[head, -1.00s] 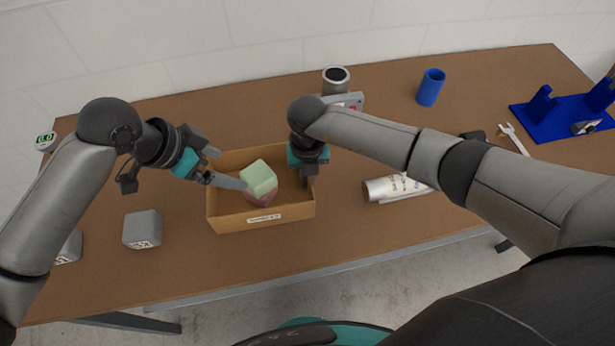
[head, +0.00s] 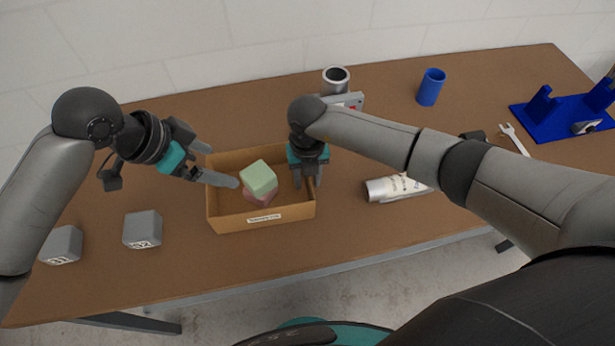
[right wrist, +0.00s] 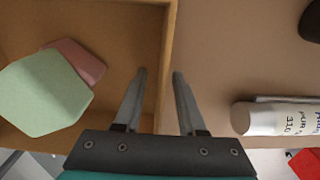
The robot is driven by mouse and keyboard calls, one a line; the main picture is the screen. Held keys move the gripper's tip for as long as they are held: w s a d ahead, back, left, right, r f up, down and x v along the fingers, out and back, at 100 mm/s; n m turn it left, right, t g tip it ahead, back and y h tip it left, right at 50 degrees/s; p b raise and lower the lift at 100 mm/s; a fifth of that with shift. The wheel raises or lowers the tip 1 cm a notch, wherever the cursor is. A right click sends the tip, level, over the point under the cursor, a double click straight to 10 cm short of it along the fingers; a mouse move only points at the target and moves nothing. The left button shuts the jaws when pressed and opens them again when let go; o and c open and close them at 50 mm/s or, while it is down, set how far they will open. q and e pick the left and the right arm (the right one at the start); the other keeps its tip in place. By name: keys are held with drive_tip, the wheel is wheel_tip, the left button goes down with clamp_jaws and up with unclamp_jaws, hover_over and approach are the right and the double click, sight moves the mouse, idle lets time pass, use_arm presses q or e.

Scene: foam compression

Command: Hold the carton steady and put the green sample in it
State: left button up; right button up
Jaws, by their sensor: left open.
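The brown carton (head: 232,222) stands on the table with its top open. The green sample (head: 258,177), a pale green block, is tilted inside it, on or against a pinkish-red block (head: 266,197); it also shows in the right wrist view (right wrist: 45,95). My left gripper (head: 217,165) is open and empty at the carton's left side, one fingertip over the inside and close to the sample. My right gripper (head: 308,184) straddles the carton's right wall, one finger on each side (right wrist: 160,73). A gap shows beside the inner finger; whether it grips the wall is unclear.
Two grey cubes (head: 142,230) (head: 62,245) stand left of the carton. A white-labelled cylinder (head: 395,187) lies to its right. A metal cup (head: 336,80), a blue cup (head: 431,87) and a blue stand (head: 560,115) are farther back.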

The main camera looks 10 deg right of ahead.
drive_tip(key=shift+r, duration=0.1)
wheel_tip(320, 180, up, 12)
drive_tip(key=shift+f, duration=0.1)
idle(0.4)
